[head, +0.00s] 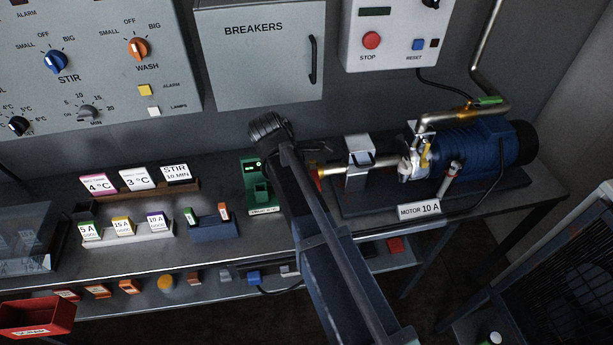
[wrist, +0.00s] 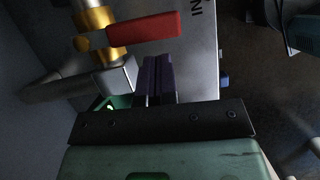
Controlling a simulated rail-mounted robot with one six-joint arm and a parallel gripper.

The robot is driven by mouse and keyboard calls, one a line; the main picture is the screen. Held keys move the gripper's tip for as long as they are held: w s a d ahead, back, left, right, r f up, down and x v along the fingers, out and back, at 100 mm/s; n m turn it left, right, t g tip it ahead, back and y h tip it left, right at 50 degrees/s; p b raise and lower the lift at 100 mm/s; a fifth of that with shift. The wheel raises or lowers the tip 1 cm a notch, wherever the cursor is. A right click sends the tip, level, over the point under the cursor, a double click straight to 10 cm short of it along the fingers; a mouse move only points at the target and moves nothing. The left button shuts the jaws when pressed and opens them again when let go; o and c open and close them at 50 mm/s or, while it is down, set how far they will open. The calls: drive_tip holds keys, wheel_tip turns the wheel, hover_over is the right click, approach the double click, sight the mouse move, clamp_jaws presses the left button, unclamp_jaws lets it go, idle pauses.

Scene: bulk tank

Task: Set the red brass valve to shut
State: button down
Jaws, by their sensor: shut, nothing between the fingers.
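The red lever (wrist: 145,29) of the brass valve (wrist: 96,20) shows in the wrist view, at upper left. It lies roughly crosswise to the brass body. In the head view a bit of the red handle (head: 315,178) shows beside the brass pipe, with the rest behind my arm. My gripper (wrist: 158,60) is shut and empty, its fingertips close below the red lever in the wrist picture. I cannot tell whether they touch it. My arm hides the fingers in the head view.
A blue motor (head: 470,148) and pump stand right of the valve, with a green-handled valve (head: 487,101) on the pipe above. A green device (head: 260,190) stands close left of my arm. Card holders and blocks line the bench at left. The breaker box (head: 262,65) hangs behind.

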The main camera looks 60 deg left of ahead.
drive_tip(key=s+p+v, duration=0.1)
drive_tip(key=p+v, duration=0.8)
drive_tip(key=v, duration=0.1)
drive_tip(key=shift+s+a, duration=0.25)
drive_tip(key=shift+a, duration=0.1)
